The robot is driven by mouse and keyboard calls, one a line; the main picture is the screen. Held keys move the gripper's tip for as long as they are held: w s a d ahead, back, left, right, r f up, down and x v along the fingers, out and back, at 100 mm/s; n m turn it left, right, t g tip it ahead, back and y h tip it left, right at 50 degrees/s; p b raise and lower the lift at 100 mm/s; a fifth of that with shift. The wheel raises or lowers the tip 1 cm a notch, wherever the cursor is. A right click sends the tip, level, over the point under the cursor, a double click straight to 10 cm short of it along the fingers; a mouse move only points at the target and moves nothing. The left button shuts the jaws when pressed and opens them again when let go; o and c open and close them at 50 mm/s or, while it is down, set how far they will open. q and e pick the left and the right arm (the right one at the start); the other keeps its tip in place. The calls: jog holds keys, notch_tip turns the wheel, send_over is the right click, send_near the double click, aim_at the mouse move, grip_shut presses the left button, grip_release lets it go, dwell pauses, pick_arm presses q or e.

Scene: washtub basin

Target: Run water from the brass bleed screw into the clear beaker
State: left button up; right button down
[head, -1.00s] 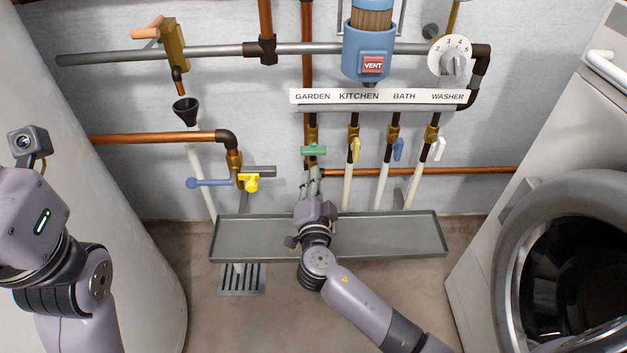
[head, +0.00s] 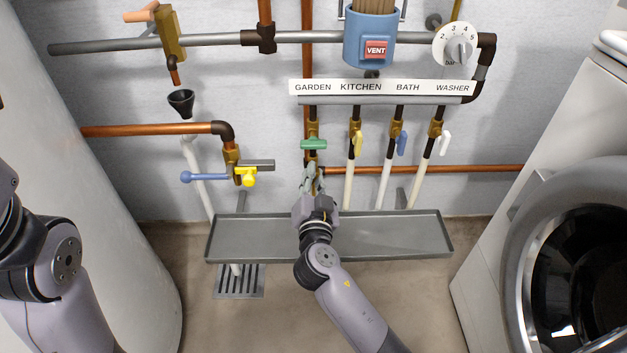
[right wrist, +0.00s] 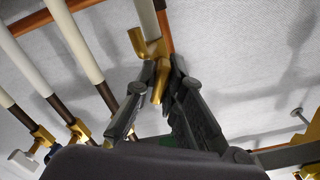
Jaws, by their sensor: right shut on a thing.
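My right gripper (head: 311,182) is in front of the garden branch, just below the green handle (head: 313,144). In the right wrist view, the right gripper (right wrist: 160,95) has its fingers shut on a small brass piece (right wrist: 159,82), which hangs off a brass fitting (right wrist: 148,45) on a pipe. This piece looks like the bleed screw, but the fingers partly cover it. I see no clear beaker in either view. Only links of my left arm show at the left edge of the head view; its gripper is out of frame.
A long grey tray (head: 400,247) lies under the valves, with a floor drain (head: 240,283) at its front left. Yellow (head: 357,144), blue (head: 401,144) and white (head: 445,144) handles stand right of the green one. A washing machine (head: 490,255) stands at right.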

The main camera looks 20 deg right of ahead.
jog(key=shift+n, duration=1.8)
jog(key=c, duration=1.7)
grip_release()
jog(key=shift+s, duration=0.1)
jog(key=shift+s+a+f, duration=0.1)
jog(key=shift+s+a, duration=0.05)
jog(key=shift+s, duration=0.2)
jog(key=v, duration=1.1)
jog(key=shift+s, duration=0.1)
